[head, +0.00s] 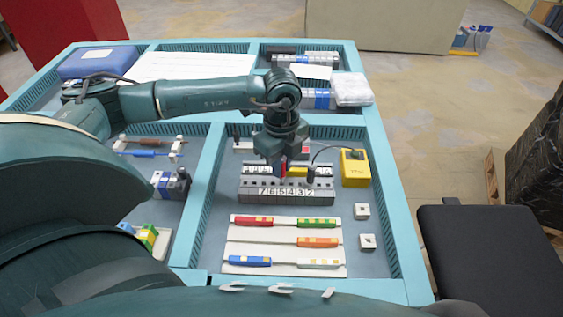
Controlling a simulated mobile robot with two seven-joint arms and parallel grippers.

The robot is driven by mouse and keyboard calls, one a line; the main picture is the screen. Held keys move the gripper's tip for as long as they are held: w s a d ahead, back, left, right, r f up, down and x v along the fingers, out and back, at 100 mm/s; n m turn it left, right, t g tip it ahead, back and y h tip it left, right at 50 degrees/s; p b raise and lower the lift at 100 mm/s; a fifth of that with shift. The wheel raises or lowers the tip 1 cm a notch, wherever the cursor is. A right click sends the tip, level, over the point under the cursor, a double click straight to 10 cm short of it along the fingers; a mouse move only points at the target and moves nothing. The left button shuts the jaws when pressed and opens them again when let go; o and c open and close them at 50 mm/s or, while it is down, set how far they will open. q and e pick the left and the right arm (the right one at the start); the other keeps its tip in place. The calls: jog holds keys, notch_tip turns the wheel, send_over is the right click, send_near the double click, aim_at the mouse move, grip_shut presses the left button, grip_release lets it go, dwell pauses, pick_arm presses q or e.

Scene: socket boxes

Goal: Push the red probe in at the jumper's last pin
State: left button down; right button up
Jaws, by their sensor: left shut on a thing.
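My left gripper (283,167) hangs over the grey terminal block (256,184) with its fingers pointing down. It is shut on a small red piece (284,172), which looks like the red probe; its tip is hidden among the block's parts. A yellow jumper (297,172) sits on the block just right of the gripper. A black probe (311,173) stands at the block's right end, its cable running to the yellow tester box (355,169). I cannot tell whether the red tip touches a pin. My right gripper is not in view.
A rack of red, green, orange, blue and white handled leads (285,262) lies in front of the block. Two small white sockets (362,211) lie at right. Blue tray walls (393,200) surround this section. A black stool (490,245) stands outside it.

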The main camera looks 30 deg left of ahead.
pick_arm(q)
jog(key=shift+f, duration=0.3)
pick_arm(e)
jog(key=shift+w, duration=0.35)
pick_arm(q)
jog(key=shift+f+b, duration=0.7)
jog(key=shift+b, duration=0.1)
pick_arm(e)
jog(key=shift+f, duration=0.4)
pick_arm(q)
jog(key=c, duration=1.3)
grip_release()
jog(key=shift+r, duration=0.15)
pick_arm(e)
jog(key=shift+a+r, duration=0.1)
pick_arm(q)
jog(key=shift+c, duration=0.2)
jog(key=shift+o, duration=0.8)
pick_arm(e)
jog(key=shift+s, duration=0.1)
pick_arm(q)
jog(key=shift+o, duration=0.6)
jog(key=shift+d, duration=0.1)
jog(key=shift+w, duration=0.1)
